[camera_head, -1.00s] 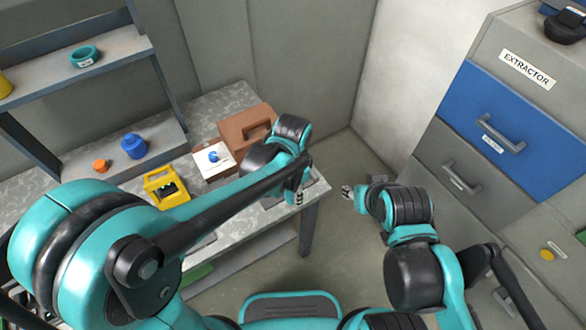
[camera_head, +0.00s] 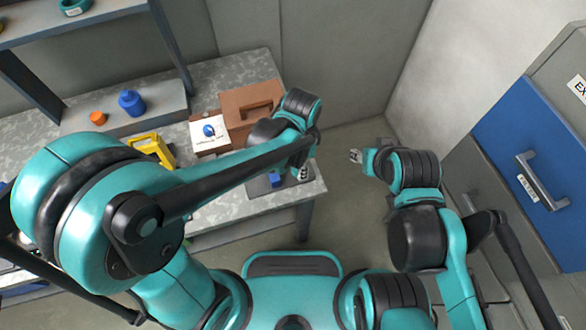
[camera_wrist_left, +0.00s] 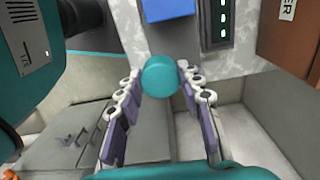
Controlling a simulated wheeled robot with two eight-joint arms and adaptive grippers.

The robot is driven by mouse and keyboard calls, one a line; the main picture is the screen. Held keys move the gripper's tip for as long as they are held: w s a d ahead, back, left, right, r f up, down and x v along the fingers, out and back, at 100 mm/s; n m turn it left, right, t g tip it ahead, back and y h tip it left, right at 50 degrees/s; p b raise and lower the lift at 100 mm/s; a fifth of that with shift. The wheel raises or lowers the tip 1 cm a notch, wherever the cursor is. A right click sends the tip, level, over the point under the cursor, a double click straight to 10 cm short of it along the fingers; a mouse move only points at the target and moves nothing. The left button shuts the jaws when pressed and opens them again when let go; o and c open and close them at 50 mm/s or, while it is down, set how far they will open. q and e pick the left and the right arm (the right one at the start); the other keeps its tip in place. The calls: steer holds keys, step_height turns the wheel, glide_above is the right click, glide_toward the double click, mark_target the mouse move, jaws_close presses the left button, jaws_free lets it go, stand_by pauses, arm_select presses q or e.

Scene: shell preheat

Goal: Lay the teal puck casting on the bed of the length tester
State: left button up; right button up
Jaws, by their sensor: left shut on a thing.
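The teal puck casting (camera_wrist_left: 160,76) is a round teal piece held between the fingertips of my left gripper (camera_wrist_left: 159,80) in the left wrist view. In the head view my left gripper (camera_head: 303,172) hangs over the right end of the table, and the puck is not clear there. A dark flat plate (camera_head: 262,191) with a blue block (camera_head: 275,181) lies below and beside it. The wrist view shows a blue block (camera_wrist_left: 168,10) beside a dark housing with green lights (camera_wrist_left: 219,22), just beyond the puck. No readable label identifies the length tester. My right gripper (camera_head: 355,156) is beyond the table's right edge; its opening is too small to tell.
A brown box (camera_head: 250,103) with a handle stands behind the left wrist. A white-topped box (camera_head: 208,132) and a yellow fixture (camera_head: 152,147) stand left of it. A blue jar (camera_head: 131,103) and an orange piece (camera_head: 97,118) are near the shelf. Blue drawers (camera_head: 527,150) stand at right.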

arm_select(q)
steer(key=shift+w+a+f+b, duration=0.3)
steer(key=shift+w+a+f, duration=0.6)
steer(key=shift+w, duration=0.15)
steer(key=shift+f+b, duration=0.95)
steer(key=shift+f, duration=0.95)
steer(key=shift+f, duration=0.15)
steer(key=o, duration=1.2)
